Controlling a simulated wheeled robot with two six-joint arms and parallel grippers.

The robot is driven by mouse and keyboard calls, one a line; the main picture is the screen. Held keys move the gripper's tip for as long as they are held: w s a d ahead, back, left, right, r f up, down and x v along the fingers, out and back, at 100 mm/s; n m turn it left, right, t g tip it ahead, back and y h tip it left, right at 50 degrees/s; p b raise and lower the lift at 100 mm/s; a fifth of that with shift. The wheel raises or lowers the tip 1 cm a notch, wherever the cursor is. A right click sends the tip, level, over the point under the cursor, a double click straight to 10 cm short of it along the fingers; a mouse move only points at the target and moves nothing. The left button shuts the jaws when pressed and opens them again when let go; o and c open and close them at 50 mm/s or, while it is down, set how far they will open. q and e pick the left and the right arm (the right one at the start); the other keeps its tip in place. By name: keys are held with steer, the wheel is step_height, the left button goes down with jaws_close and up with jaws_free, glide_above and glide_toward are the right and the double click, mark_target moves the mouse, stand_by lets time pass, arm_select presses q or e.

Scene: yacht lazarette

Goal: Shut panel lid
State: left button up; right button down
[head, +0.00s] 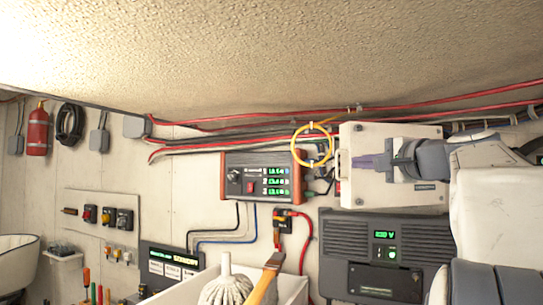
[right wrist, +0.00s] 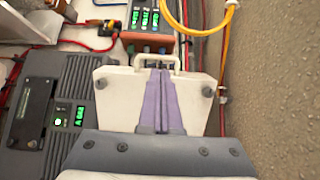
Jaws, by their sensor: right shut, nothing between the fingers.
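The panel lid (head: 385,137) is a white, nearly square plate with dark corner fasteners and a pale handle on its left edge. It is on the wall right of centre in the head view. It looks flat or almost flat against its box; I cannot tell whether a gap is left. In the right wrist view the lid (right wrist: 115,95) fills the middle, its handle (right wrist: 155,58) at the top. My right gripper (head: 358,162) is shut and empty, its purple fingers in front of the lid, pointing toward the handle. Contact is unclear. My left gripper is out of view.
A dark unit with a green display (head: 345,240) sits just below the lid. An orange-ended meter box (head: 262,178) is to the left. A yellow cable loop (head: 312,146) hangs near the handle, with red cables above. A white bin (head: 290,290) with a brush and hammer stands below.

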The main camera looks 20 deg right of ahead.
mark_target(347, 163)
steer(key=w+p, duration=0.2)
steer(key=w, duration=0.2)
steer(key=shift+w+d+r, duration=0.1)
steer(key=shift+w+r, duration=0.05)
steer(key=shift+w, duration=0.6)
steer(key=shift+d, duration=0.1)
